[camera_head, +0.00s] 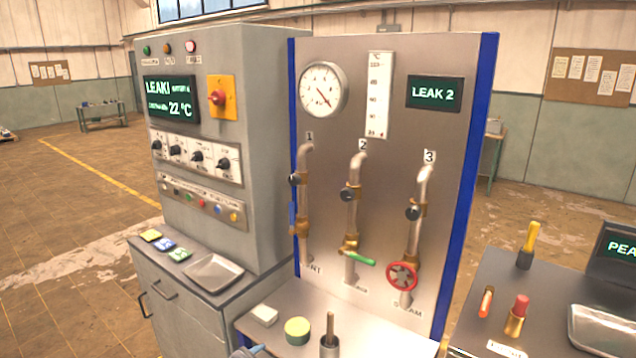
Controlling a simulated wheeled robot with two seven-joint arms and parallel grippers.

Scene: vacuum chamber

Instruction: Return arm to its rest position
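Neither of my grippers shows in the head view, and no part of my arms can be made out with certainty. The steel test panel (390,190) with blue side edges stands in front of me. It carries three pipes numbered 1, 2 and 3. The middle pipe has a green lever (360,259), and the right pipe has a red handwheel (402,276). A round gauge (324,89) and a screen reading "LEAK 2" (435,93) are above them.
A grey control cabinet (262,150) stands left, with a metal tray (214,272) on its ledge. A dark bench (480,300) holds tools at right.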

